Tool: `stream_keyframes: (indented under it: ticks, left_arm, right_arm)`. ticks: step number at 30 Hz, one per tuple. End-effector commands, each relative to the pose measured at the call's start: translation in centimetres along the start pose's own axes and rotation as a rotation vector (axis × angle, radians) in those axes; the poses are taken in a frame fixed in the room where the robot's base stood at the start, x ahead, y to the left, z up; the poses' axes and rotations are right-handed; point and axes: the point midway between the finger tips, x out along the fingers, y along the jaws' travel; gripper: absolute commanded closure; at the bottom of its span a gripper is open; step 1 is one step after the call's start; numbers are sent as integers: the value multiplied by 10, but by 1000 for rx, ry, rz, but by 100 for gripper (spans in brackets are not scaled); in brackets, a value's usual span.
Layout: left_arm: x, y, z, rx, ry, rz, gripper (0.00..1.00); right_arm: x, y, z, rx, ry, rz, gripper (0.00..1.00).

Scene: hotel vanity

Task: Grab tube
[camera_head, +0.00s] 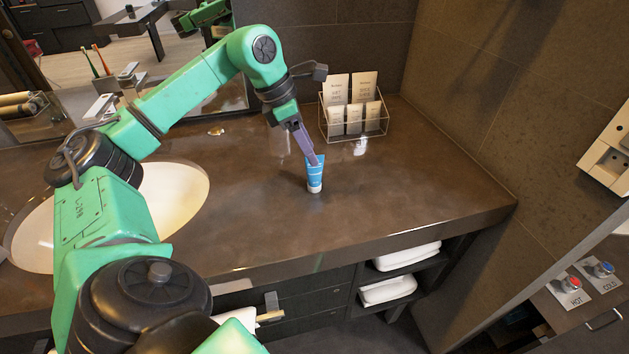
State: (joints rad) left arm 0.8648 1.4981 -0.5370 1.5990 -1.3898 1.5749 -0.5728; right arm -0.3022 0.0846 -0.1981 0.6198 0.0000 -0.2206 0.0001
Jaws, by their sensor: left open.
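My left gripper (314,160) reaches down to the tube's upper end from behind and above. Its purple-grey fingers overlap the top of the tube in the picture. It is open; whether a finger touches the tube, I cannot tell. The fingers hide part of the tube's top. My right gripper is not in view.
A wire rack (356,132) with several packets stands behind the tube, near the wall. A white sink (180,195) lies to the left. Folded towels (388,290) sit on shelves below. The counter right of the tube is clear.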

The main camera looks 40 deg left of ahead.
Motion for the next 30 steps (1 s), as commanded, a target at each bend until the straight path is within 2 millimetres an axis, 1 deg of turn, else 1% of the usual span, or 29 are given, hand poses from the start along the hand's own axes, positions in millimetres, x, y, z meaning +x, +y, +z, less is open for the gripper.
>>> stream_keyframes:
  ticks: [5, 9, 11, 13, 18, 20, 21, 22, 23, 30]
  left_arm:
    - [22, 0, 1, -1, 1, -1, 42]
    - [50, -1, 2, -1, 1, -2, 42]
    - [58, -1, 2, -1, 0, -2, 42]
    - [63, 0, 2, -1, -2, 1, 42]
    - [64, 0, 2, -1, -2, 2, 42]
    - [64, 0, 2, -1, -2, 2, 65]
    - [64, 0, 2, -1, -2, 2, 81]
    - [63, 0, 2, -1, -2, 2, 92]
    - [63, 0, 2, -1, -2, 2, 100]
    - [63, 0, 2, -1, -2, 2, 100]
  right_arm:
    - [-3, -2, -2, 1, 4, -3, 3]
    - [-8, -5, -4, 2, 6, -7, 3]
    - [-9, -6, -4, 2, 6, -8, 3]
    - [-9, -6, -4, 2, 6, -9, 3]
    - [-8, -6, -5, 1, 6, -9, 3]
    - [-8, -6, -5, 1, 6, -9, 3]
    - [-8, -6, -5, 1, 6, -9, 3]
    - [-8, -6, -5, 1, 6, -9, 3]
    - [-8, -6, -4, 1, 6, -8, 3]
    - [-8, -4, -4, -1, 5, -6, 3]
